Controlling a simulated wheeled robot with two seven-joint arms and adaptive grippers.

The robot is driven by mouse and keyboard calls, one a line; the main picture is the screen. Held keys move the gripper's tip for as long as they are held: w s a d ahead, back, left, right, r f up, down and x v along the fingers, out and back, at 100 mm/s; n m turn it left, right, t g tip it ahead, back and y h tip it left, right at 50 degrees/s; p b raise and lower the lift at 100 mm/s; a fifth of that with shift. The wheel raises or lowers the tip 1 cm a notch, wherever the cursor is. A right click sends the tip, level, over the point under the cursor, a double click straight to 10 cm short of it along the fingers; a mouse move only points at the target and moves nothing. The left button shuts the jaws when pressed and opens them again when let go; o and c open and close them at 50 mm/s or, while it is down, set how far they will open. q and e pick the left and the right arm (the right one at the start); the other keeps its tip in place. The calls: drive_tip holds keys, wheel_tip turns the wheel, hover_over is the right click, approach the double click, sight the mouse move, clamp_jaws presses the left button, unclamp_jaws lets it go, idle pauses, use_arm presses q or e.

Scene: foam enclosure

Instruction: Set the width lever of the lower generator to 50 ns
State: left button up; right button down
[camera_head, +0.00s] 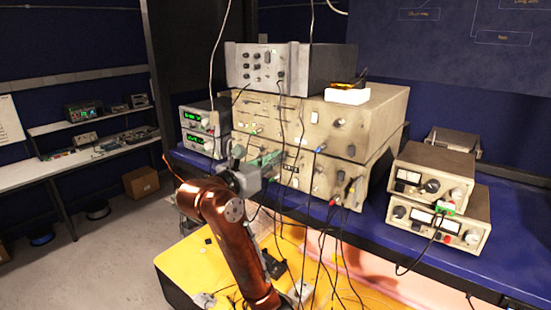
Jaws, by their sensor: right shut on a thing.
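Two beige generators are stacked on the blue bench. The lower generator (320,186) has knobs and plugged cables on its front. The upper generator (306,118) rests on it. My right gripper (268,160) is at the left part of the lower generator's front, reached by my copper-coloured arm from below. It is shut on a small part there, which looks to be the width lever; the fingers hide the lever and its scale, so I cannot read its setting. My left gripper is not in view.
Several cables hang in front of the generators. A grey instrument (325,65) and a white box (347,96) sit on top. Green-lit supplies (195,117) stand left, meter units (428,190) right. A yellow surface (196,254) lies below.

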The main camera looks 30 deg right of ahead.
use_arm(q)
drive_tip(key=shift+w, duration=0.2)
use_arm(e)
drive_tip(key=shift+w+a, duration=0.3)
drive_tip(key=shift+w, duration=0.3)
drive_tip(key=shift+w+a, duration=0.25)
drive_tip(key=shift+w, duration=0.3)
drive_tip(key=c, duration=2.6)
unclamp_jaws()
drive_tip(key=shift+s+d, duration=0.1)
drive_tip(key=o, duration=0.5)
drive_tip(key=shift+w, duration=0.2)
drive_tip(key=shift+s, duration=0.15)
drive_tip(key=v, duration=1.2)
drive_tip(key=shift+f, duration=0.1)
